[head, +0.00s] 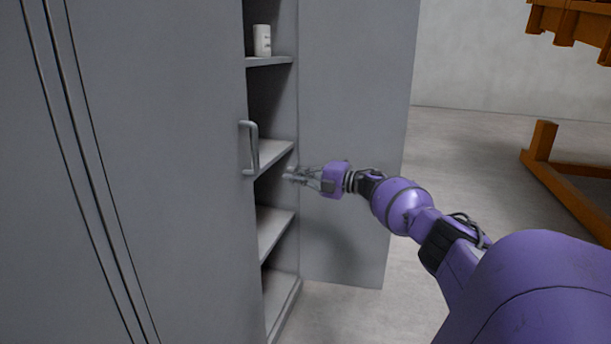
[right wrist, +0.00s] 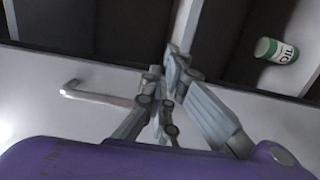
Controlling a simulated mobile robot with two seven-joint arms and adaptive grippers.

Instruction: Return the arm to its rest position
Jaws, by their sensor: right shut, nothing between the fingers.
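My right arm reaches in from the lower right in the head view. Its right gripper (head: 290,175) is shut and empty, in front of the open part of a grey cabinet (head: 160,170). In the right wrist view the fingers of the gripper (right wrist: 160,75) come together with nothing between them. The gripper is to the right of the cabinet door handle (head: 252,148), apart from it in the head view. The handle also shows in the right wrist view (right wrist: 95,96). My left gripper is out of view.
The right cabinet door (head: 355,130) stands open behind my gripper. A white can (head: 262,40) stands on an upper shelf (head: 268,62); a can also shows in the right wrist view (right wrist: 277,51). An orange frame (head: 565,180) stands at the right. Grey floor between is clear.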

